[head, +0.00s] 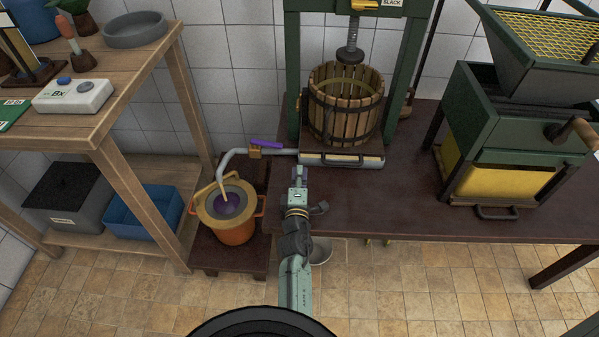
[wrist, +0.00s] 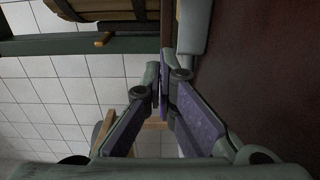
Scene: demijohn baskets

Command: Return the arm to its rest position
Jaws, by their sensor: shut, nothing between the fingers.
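My arm reaches forward from the bottom middle of the head view. My gripper (head: 299,174) is over the near edge of the dark red table (head: 440,215), just in front of the press's spout tray. In the wrist view my gripper (wrist: 161,88) has its purple-padded fingers brought together at the tips, with nothing held. The purple valve handle (head: 266,143) lies along the pale spout pipe (head: 232,153), left of my gripper. The pipe bends down into an orange bucket (head: 236,233) holding purple liquid.
A green-framed press with a slatted wooden basket (head: 345,105) stands behind my gripper. A green crusher (head: 510,130) with a yellow front stands to the right. Wooden shelves (head: 185,100) with a blue bin (head: 145,212) are left.

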